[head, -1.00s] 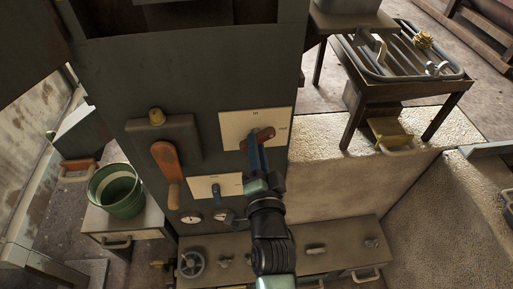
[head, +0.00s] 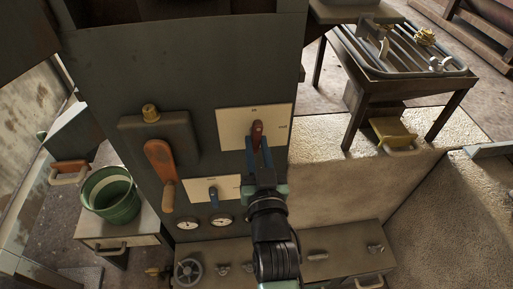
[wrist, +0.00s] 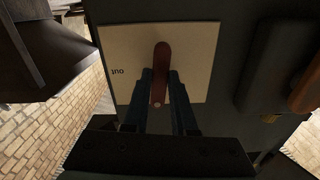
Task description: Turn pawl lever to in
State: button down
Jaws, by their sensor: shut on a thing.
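The red pawl lever (head: 257,130) is on a cream plate (head: 231,120) on the dark cabinet front. Small marks on the plate sit at its top and its right; the right one reads "out" in the wrist view, upside down. The lever points nearly straight up in the head view, towards the top mark. My gripper (head: 260,150) is shut on the lever, its blue fingers on either side. In the wrist view the lever (wrist: 162,62) stands between the fingertips (wrist: 161,76). The fingers hide part of the lever in the head view.
An orange handle (head: 160,162) hangs left of the plate. A drawer bench with a handwheel (head: 188,272) stands under the arm. A green bucket (head: 111,195) is far left, a rack table (head: 400,85) right.

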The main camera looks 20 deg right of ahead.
jog(key=shift+f+n, duration=0.1)
jog(key=shift+n, duration=0.5)
jog(key=c, duration=0.7)
grip_release()
jog(key=p+v, duration=0.1)
jog(key=v, duration=1.2)
jog(key=shift+w+r, duration=0.1)
jog(key=shift+r, duration=0.1)
